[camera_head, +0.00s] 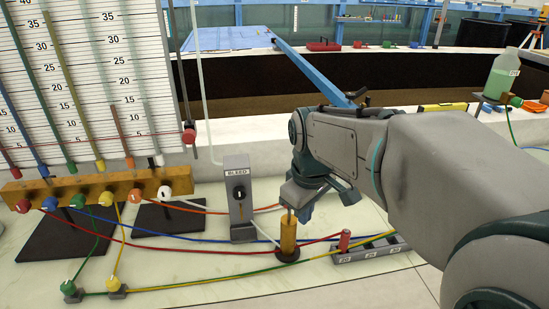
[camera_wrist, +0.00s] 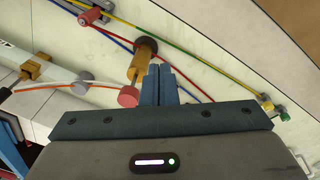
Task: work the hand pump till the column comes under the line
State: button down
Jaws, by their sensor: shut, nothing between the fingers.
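The hand pump (camera_head: 288,236) is an upright brass cylinder on a round dark base, on the pale bench. In the wrist view the pump (camera_wrist: 139,66) shows a thin rod and a pink-red knob (camera_wrist: 128,97). My gripper (camera_head: 304,212) is at the pump's top, partly hiding it. In the wrist view its fingers (camera_wrist: 160,82) are shut and empty, just beside the rod and knob; contact cannot be told. The scale board (camera_head: 90,75) carries several coloured columns; the orange column (camera_head: 121,130) ends lower than its neighbours. A red slider (camera_head: 188,136) sits at the board's right edge.
A grey BLEED box (camera_head: 239,200) with a black knob stands left of the pump. A numbered rack (camera_head: 370,249) holding a red piece is on the right. Coloured hoses cross the bench around the pump base. A wooden manifold (camera_head: 95,187) with coloured knobs is at left.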

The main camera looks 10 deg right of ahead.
jog(key=w+r+n+p, duration=0.2)
jog(key=w+r+n, duration=0.2)
jog(key=w, duration=0.3)
jog(key=w+r+n+g+p, duration=0.1)
jog(key=w+r+n+p, duration=0.2)
jog(key=w+n, duration=0.4)
jog(key=shift+w+d+r+g, duration=0.15)
jog(key=shift+r+g, duration=0.15)
jog(key=shift+r, duration=0.6)
jog(key=shift+f, duration=0.15)
notch_tip(320, 180, down, 14)
jog(key=shift+r+p, duration=0.1)
jog(key=shift+p, duration=1)
